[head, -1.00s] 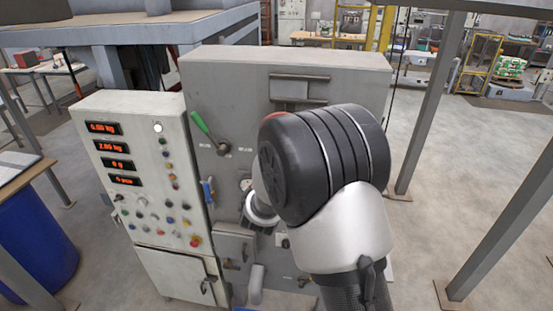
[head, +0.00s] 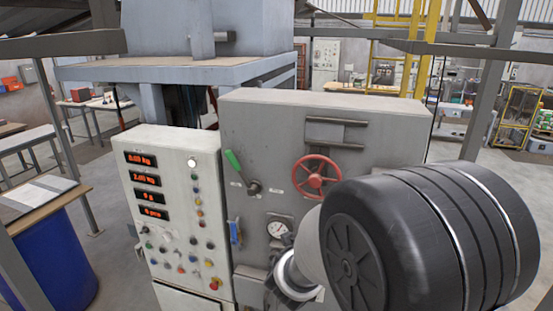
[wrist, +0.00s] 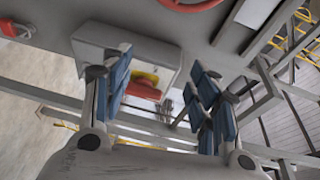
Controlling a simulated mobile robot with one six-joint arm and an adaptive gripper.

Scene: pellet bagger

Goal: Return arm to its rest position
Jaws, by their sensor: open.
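My gripper (wrist: 163,105) is open and empty in the wrist view, its blue-padded fingers spread apart. Between and beyond the fingers is a grey box with a red button on a yellow plate (wrist: 143,86). I cannot tell how far the fingers are from it. In the head view my arm's large black joint stands at the lower right, in front of the grey machine cabinet (head: 262,130). The fingers themselves are hidden or too unclear to make out there.
The cabinet carries a green-handled lever (head: 236,165), a red handwheel (head: 316,176) and a gauge (head: 278,229). A control panel (head: 168,215) with red displays stands at its left. A blue drum (head: 58,255) is at far left. Steel posts frame the right side.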

